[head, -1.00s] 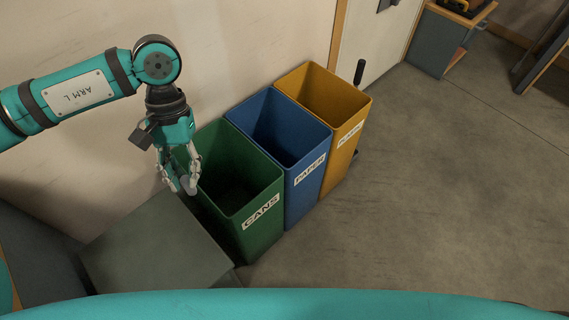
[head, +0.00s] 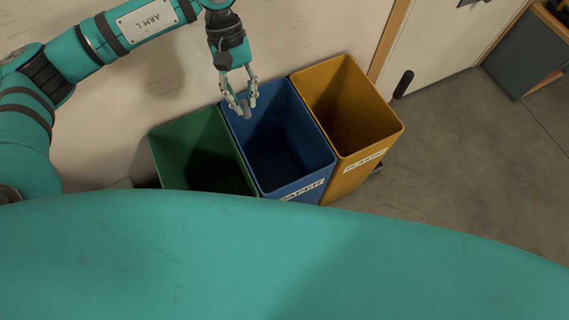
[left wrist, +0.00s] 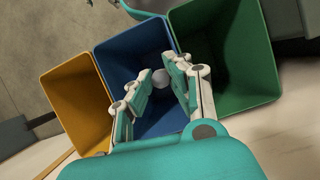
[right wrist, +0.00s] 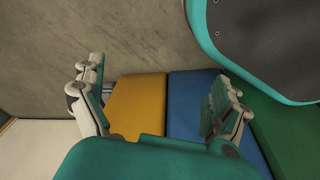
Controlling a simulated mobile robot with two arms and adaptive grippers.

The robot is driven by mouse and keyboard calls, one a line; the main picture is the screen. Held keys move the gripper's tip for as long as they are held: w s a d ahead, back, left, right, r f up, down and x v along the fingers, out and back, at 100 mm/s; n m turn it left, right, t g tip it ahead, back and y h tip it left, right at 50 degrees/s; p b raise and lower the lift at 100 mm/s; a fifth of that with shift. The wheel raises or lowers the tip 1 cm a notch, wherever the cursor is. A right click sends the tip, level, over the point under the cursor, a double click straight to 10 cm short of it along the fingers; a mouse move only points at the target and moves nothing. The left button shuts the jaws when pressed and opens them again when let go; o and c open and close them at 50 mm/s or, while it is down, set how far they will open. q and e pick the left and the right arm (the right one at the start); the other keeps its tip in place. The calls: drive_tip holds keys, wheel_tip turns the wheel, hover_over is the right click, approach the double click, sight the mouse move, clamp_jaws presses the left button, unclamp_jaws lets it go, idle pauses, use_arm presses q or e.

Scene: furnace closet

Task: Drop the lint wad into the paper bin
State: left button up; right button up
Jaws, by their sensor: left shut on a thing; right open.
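My left gripper (head: 241,106) is shut on a small grey lint wad (head: 246,104), above the wall-side edge of the blue bin labelled PAPER (head: 318,148). In the left wrist view the lint wad (left wrist: 161,79) sits between the fingertips, with the opening of the blue bin (left wrist: 115,55) behind it. The wad appears above the rim; its exact height is hard to tell. My right gripper (right wrist: 155,112) is open and empty in the right wrist view, facing the outer sides of the bins. It is not visible in the head view.
A green bin (head: 160,150) stands left of the blue one, and a yellow bin (head: 390,115) stands right of it, rims nearly touching. The wall is close behind them. A door with a black handle (head: 403,84) is at the right. Open floor (head: 470,160) lies right of the bins.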

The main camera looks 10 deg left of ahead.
drive_tip(key=w+r+t+b, duration=0.1)
drive_tip(key=w+r+b, duration=0.15)
drive_tip(key=r, duration=0.75)
drive_tip(key=w+r+b, duration=0.1)
drive_tip(key=w+r, duration=0.2)
drive_tip(key=r, duration=0.7)
drive_tip(key=s+f+g, duration=0.1)
drive_tip(key=s+f, duration=0.4)
drive_tip(key=f, duration=0.9)
drive_tip(key=s+f, duration=0.4)
drive_tip(key=f, duration=1.1)
use_arm(q)
drive_tip(key=w+d+f+n+t+h+b, duration=0.1)
drive_tip(key=w+f+n, duration=0.2)
drive_tip(key=f, duration=0.6)
drive_tip(key=w+d+f+n+t+h+b, duration=0.1)
drive_tip(key=w+d+f+n+t+b, duration=0.1)
drive_tip(key=f+n, duration=0.5)
drive_tip(key=shift+w+f, duration=0.55)
drive_tip(key=shift+f, duration=0.3)
use_arm(e)
drive_tip(key=w+a+r, duration=0.1)
drive_tip(key=w+r, duration=0.5)
drive_tip(key=w, duration=0.1)
drive_tip(key=shift+w+a+r, duration=0.15)
drive_tip(key=shift+w, duration=0.1)
